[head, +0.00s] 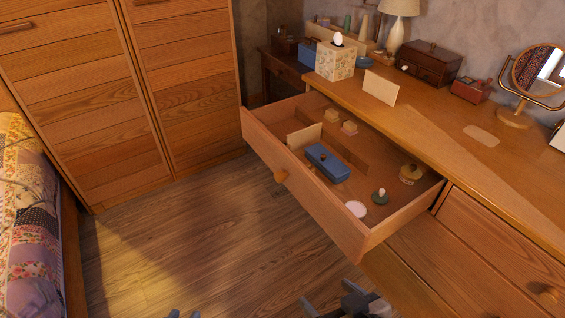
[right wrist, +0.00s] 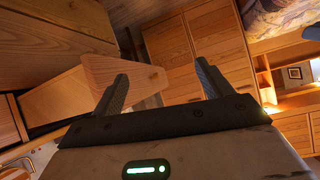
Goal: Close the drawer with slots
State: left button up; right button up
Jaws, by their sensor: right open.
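The wooden drawer (head: 220,130) stands pulled well out of the dresser, with a round knob (head: 281,176) on its front. Dividers (head: 345,152) cross its inside. In it lie a blue box (head: 327,162), a cream card, small blocks, a pink disc and lidded pots. My right gripper (head: 330,299) is open and empty at the bottom of the head view, below the drawer's near corner. In the right wrist view, its fingers (right wrist: 160,88) are apart, with a wooden drawer front (right wrist: 125,76) behind them. Only the tips of my left gripper (head: 184,314) show at the bottom edge.
The dresser top (head: 440,118) holds a tissue box (head: 336,60), a card, a lamp, wooden boxes and a round mirror (head: 537,72). A wardrobe (head: 120,90) stands at the left behind a bed (head: 28,210). The floor (head: 190,230) before the drawer is clear.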

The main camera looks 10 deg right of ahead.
aim_at(375, 161)
jog(key=u, duration=0.2)
jog(key=k, duration=0.3)
jog(key=z, duration=1.1)
jog(key=i, duration=1)
